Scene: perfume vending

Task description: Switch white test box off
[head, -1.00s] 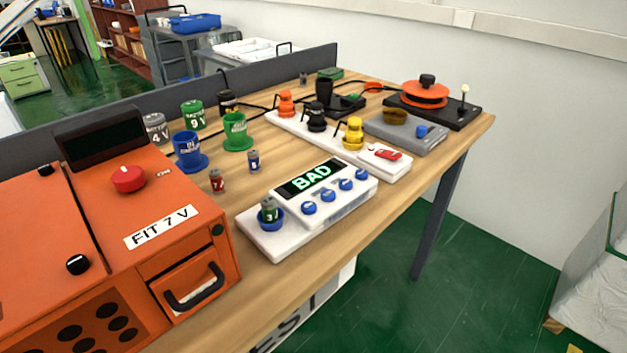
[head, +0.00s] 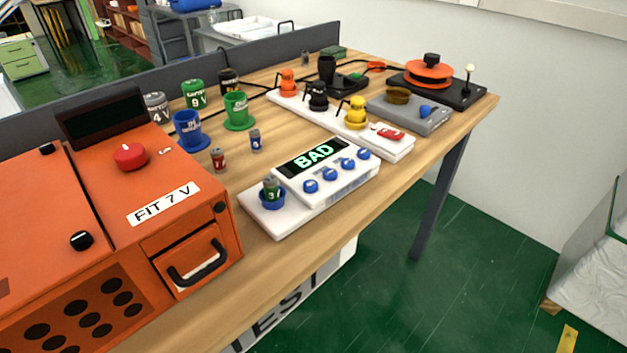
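The white test box (head: 332,186) lies on the wooden table in the middle of the head view. Neither of my grippers shows in the head view.
The orange machine (head: 175,209) labelled "FIT 7 V" fills the table's left. Blue (head: 190,131) and green (head: 238,111) cups and several batteries stand behind the box. A white strip with a red switch (head: 386,133) lies to its right. The table's front edge is close.

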